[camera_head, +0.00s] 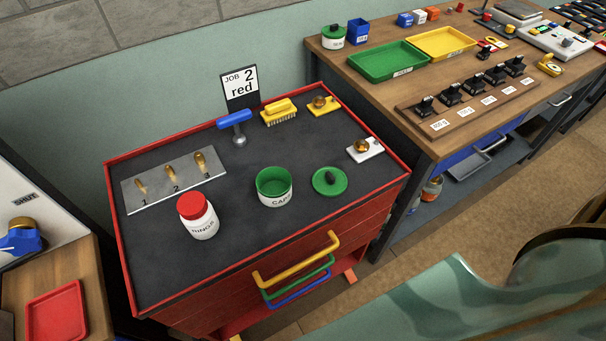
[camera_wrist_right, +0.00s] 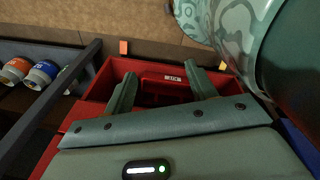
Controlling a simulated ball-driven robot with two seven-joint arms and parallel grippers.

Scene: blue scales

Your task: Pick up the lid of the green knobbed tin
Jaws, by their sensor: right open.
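A green tin (camera_head: 274,187) with a white band lettered "CAPS" stands open on the dark top of the red cart. Its green lid (camera_head: 330,181) with a dark knob lies flat on the cart top, just right of the tin and apart from it. My right gripper (camera_wrist_right: 160,70) shows only in the right wrist view, open and empty, with a red cart part behind its fingers. Neither tin nor lid shows in that view. My left gripper is not in view.
A white jar (camera_head: 202,222) with a red cap stands left of the tin. A blue T-handle (camera_head: 235,120), a yellow brush (camera_head: 279,112) and a white block (camera_head: 365,151) with a brass knob are nearby. Another green-lidded tin (camera_head: 333,40) stands on the wooden bench.

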